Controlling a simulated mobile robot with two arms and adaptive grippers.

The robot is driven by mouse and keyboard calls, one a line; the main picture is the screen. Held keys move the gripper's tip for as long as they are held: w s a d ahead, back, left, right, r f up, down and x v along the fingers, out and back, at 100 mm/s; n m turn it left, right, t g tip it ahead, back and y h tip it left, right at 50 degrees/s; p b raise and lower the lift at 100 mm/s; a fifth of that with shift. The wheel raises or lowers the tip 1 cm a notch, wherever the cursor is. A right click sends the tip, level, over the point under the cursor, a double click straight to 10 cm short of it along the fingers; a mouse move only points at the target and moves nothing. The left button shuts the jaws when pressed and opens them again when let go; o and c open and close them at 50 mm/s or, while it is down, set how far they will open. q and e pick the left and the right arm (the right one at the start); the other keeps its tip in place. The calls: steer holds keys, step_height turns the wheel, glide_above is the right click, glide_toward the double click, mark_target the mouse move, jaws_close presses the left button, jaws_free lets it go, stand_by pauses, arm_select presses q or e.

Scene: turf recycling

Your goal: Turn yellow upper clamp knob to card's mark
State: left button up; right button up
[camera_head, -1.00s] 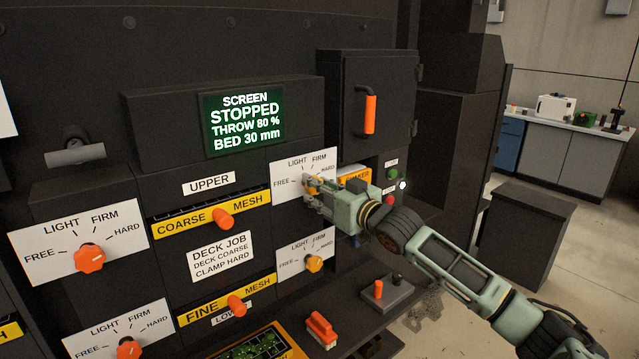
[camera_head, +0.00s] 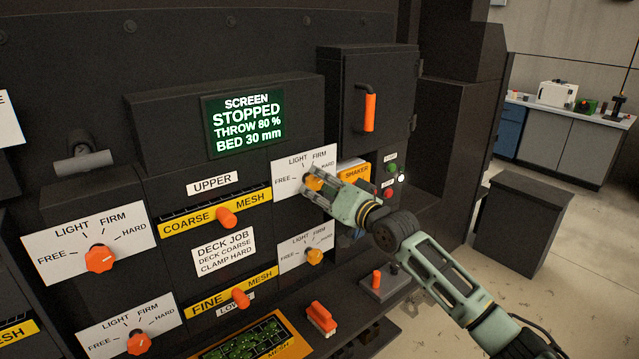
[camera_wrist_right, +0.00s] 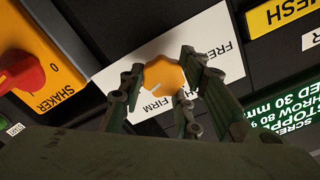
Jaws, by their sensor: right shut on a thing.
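The yellow upper clamp knob (camera_head: 314,184) sits on a white dial plate (camera_head: 290,162) marked FREE, LIGHT, FIRM and HARD, right of the UPPER label. My right gripper (camera_head: 317,189) is shut on this knob, its fingers around the rim. In the right wrist view the knob (camera_wrist_right: 163,74) shows between the fingers, with a pale pointer line toward the FIRM lettering; fingers hide part of the dial. The job card (camera_head: 224,251) reads DECK JOB, DECK COARSE, CLAMP HARD. My left gripper is not in view.
A second yellow knob (camera_head: 315,257) sits on the dial below. Orange clamp knobs (camera_head: 100,258) are at left. A SHAKER panel with a red switch (camera_wrist_right: 22,75) is close beside the gripper. A door with an orange handle (camera_head: 369,112) stands above.

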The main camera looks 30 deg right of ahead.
steer(key=shift+d, duration=0.1)
stand_by(0.4)
steer(key=o, duration=0.8)
steer(key=shift+o, duration=1.4)
steer(key=shift+d+f, duration=0.15)
steer(key=shift+s, duration=0.2)
steer(key=s, duration=1.1)
steer(key=shift+s+d, duration=0.3)
steer(key=shift+d, duration=0.1)
